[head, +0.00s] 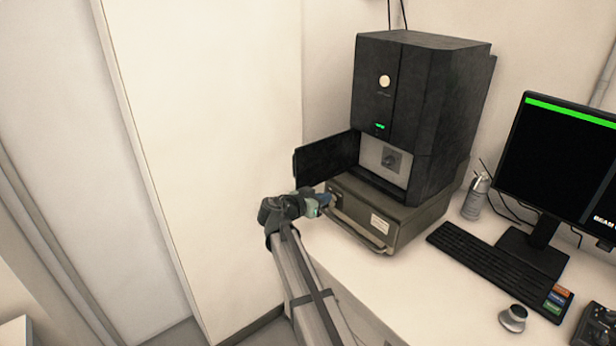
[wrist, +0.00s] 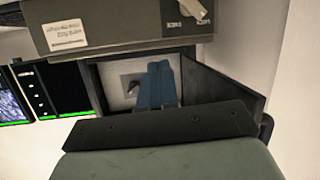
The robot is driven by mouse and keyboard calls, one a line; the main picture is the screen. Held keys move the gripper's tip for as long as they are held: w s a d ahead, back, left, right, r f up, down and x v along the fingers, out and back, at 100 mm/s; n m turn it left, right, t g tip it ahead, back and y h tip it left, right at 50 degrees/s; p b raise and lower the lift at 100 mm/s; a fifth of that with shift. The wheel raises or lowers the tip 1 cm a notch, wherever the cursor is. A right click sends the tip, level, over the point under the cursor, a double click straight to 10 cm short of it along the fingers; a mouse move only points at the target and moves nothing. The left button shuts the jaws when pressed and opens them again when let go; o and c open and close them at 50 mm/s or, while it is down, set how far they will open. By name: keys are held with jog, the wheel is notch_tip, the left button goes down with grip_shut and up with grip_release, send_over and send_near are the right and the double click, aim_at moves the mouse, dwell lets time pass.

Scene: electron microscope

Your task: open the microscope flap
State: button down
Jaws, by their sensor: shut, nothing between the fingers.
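The microscope (head: 425,100) is a tall black box on the bench. Its black flap (head: 322,160) stands swung out to the left of the opening, which shows a pale inner panel (head: 372,155) with a knob. In the wrist view, which looks upside down, the flap (wrist: 222,84) is right of the fingers and the pale panel (wrist: 112,88) lies beyond them. My gripper (head: 328,198) is below the flap, by the front left of the grey base. Its blue fingers (wrist: 160,68) are shut together and empty. I cannot tell whether they touch the flap.
The grey base unit (head: 400,222) with a front handle carries the microscope. A pale wall panel (head: 205,150) is at the left.

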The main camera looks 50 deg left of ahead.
jog(key=w+r+n+y, duration=0.3)
jog(key=w+r+y, duration=0.15)
jog(key=y, duration=0.25)
jog(key=n+g+y, duration=0.9)
jog(key=n+g, duration=0.4)
jog(key=g, duration=0.1)
send_near(302, 171)
jog(key=shift+g, duration=0.3)
jog(key=a, duration=0.6)
jog(key=shift+a+f, duration=0.2)
jog(key=shift+a, duration=0.2)
